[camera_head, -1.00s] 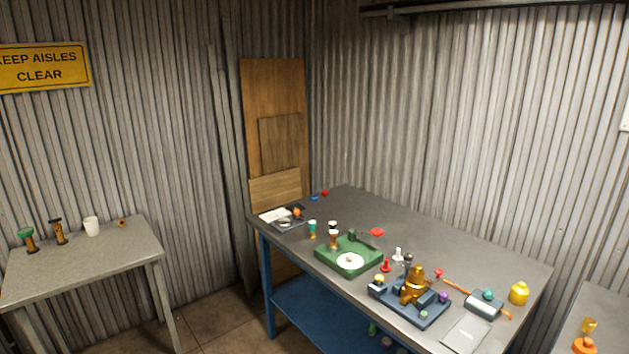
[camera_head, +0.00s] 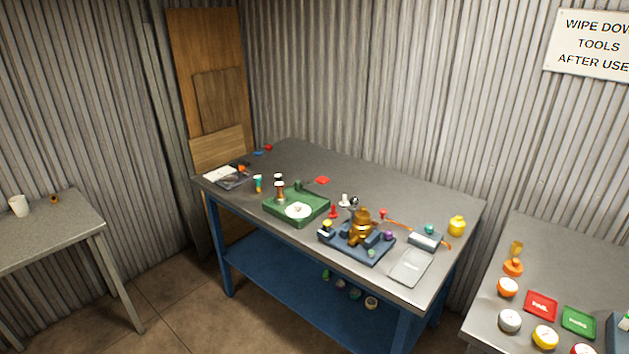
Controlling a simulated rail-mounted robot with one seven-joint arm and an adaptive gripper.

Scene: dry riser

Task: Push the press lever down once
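No part is clearly recognisable as the press lever at this size. On the middle workbench (camera_head: 390,180), a brass-coloured device (camera_head: 362,226) stands on a dark blue base plate (camera_head: 366,256), with a dark knob (camera_head: 354,202) behind it and small coloured knobs around it. To its left is a green fixture (camera_head: 280,213) with a white round disc (camera_head: 298,210) and a small upright part at its back. I cannot tell which one carries the lever, or its position. My gripper is not in view.
A grey flat plate (camera_head: 410,267) lies at the bench's front edge. A grey box (camera_head: 425,241), an orange cord and a yellow bottle (camera_head: 456,226) are at the right. Floor is clear at lower left.

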